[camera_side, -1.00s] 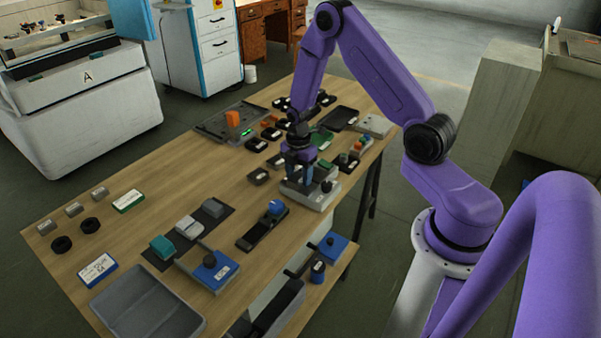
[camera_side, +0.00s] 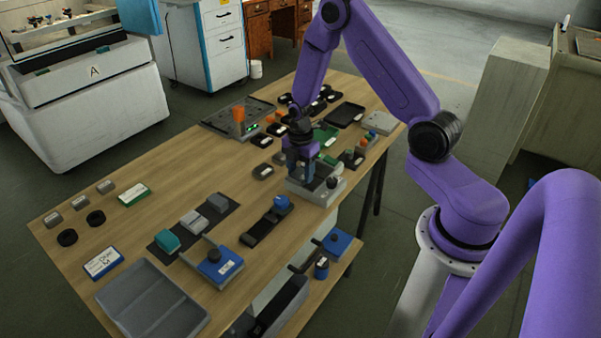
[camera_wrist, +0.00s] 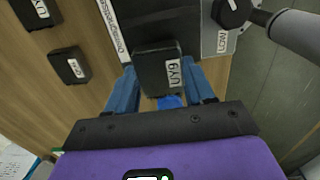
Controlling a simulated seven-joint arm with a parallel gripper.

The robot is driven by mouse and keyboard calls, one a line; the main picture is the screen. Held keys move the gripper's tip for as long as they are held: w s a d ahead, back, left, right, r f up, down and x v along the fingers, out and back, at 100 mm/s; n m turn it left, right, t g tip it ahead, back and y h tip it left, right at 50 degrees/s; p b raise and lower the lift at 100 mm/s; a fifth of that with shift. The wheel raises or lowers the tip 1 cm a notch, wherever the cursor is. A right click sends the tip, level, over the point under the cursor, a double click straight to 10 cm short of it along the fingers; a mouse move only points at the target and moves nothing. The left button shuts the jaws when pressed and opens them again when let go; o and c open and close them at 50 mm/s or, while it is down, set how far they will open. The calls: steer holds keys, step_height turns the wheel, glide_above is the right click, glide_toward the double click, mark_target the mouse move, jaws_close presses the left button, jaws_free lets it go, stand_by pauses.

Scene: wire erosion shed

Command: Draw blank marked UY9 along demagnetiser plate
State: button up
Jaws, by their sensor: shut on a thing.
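In the wrist view my gripper (camera_wrist: 162,90) is shut on a dark blank marked UY9 (camera_wrist: 152,70), its white label facing the camera. The blank is over or on the dark strip of the demagnetiser plate (camera_wrist: 213,40); I cannot tell whether it touches. The plate is a pale grey box with a black knob (camera_wrist: 230,12) and a label beside it. In the side view my gripper (camera_side: 301,176) points down over the left part of the plate (camera_side: 318,195). There the fingers mostly hide the blank.
Two other labelled dark blanks lie on the wood in the wrist view, one nearer (camera_wrist: 70,66) and one at the corner (camera_wrist: 35,12). A black fixture with a blue knob (camera_side: 266,222) stands left of the plate in the side view.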

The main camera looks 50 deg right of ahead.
mark_target(300, 174)
steer(key=shift+r, duration=3.3)
